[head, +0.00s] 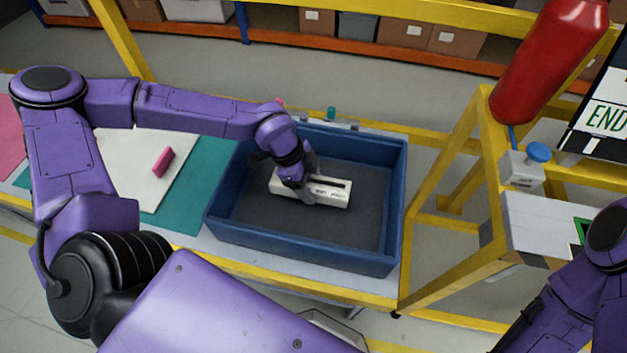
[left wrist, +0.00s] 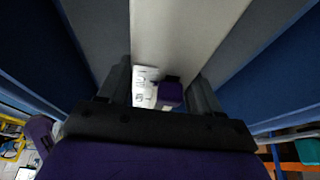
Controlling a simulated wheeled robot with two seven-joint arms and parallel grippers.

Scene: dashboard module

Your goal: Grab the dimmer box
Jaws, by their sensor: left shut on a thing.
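The dimmer box, a long white box (head: 337,199) with a dark slot and small print, is inside the blue bin (head: 305,250), low over its dark floor. My left gripper (head: 307,188) reaches down into the bin and is shut on the box near its middle, hiding part of it. I cannot tell whether the box touches the floor. In the left wrist view, a pale surface (left wrist: 185,35), probably the box, runs between the two dark fingers of the left gripper (left wrist: 160,90). My right arm shows at the lower right of the head view; its gripper is out of the picture.
Bin walls surround the left gripper. Left of the bin, a pink block (head: 162,161) lies on a white sheet (head: 130,185) over a teal mat (head: 190,215). At right stand a yellow frame (head: 440,185), a red cylinder (head: 548,60) and a blue-topped button (head: 538,152).

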